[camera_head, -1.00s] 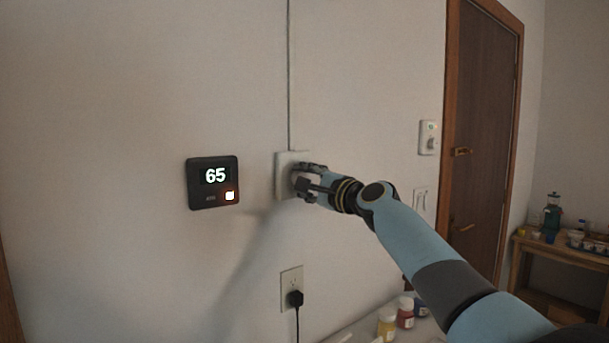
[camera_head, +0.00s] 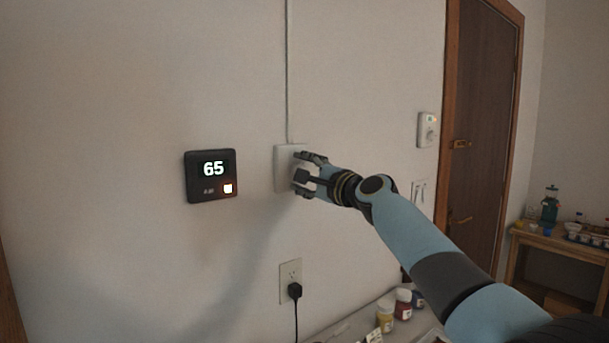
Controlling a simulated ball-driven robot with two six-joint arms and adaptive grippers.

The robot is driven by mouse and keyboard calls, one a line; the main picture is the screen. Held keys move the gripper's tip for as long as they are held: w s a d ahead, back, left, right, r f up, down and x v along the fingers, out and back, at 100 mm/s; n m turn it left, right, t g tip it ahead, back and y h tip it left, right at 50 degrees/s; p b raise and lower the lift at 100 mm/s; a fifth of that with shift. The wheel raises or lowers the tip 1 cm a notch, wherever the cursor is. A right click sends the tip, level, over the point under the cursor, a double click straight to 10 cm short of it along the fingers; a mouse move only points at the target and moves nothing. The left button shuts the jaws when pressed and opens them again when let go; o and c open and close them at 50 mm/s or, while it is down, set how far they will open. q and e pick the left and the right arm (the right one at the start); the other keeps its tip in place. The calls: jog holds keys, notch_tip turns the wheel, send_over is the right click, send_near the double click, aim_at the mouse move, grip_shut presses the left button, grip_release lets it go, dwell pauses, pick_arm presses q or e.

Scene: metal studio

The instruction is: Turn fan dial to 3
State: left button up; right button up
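A white wall plate (camera_head: 282,175) with a conduit running up from it is mounted on the wall in the middle of the head view. My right gripper (camera_head: 303,172) is in front of the plate's right side, with its fingers spread apart and nothing seen between them. The gripper hides part of the plate, and no dial knob or number marks can be made out there. Another white wall unit (camera_head: 428,130) with a round knob and a small lit spot is to the right, beside the door. My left gripper is out of view.
A black thermostat (camera_head: 211,176) reading 65 is left of the plate. An outlet (camera_head: 291,281) with a black plug is below. Paint jars (camera_head: 403,304) stand on a surface at the bottom. A wooden door (camera_head: 480,140) and a side table (camera_head: 560,246) are at right.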

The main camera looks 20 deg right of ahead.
jog(key=shift+s, duration=0.1)
jog(key=v, duration=1.1)
jog(key=shift+s, duration=0.4)
jog(key=shift+d+f, duration=0.1)
jog(key=shift+d, duration=0.05)
